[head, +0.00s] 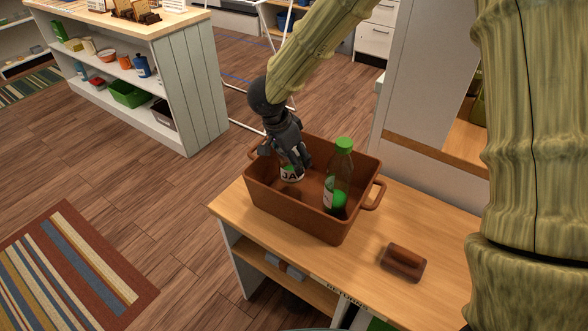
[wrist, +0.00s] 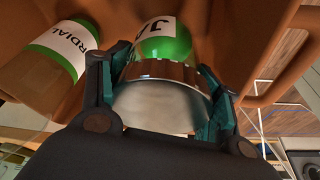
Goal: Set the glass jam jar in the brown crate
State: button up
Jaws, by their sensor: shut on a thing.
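The glass jam jar (head: 291,174), with a white label showing "JA", is inside the brown crate (head: 300,217), in its left part. My gripper (head: 286,160) reaches down into the crate from above and is shut on the jar. In the wrist view the jar's metal lid (wrist: 160,100) sits between the two fingers, with the green and white label (wrist: 163,40) beyond it. Whether the jar touches the crate floor cannot be told.
A green-capped cordial bottle (head: 338,180) stands in the crate, right of the jar. The crate stands on a wooden bench (head: 350,262). A shelf unit (head: 200,85) stands at the back left.

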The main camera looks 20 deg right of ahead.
aim_at(282, 152)
jog(key=shift+s+f, duration=0.1)
jog(key=shift+f, duration=1.85)
jog(key=shift+f, duration=0.1)
jog(key=o, duration=1.6)
jog(key=v, duration=1.2)
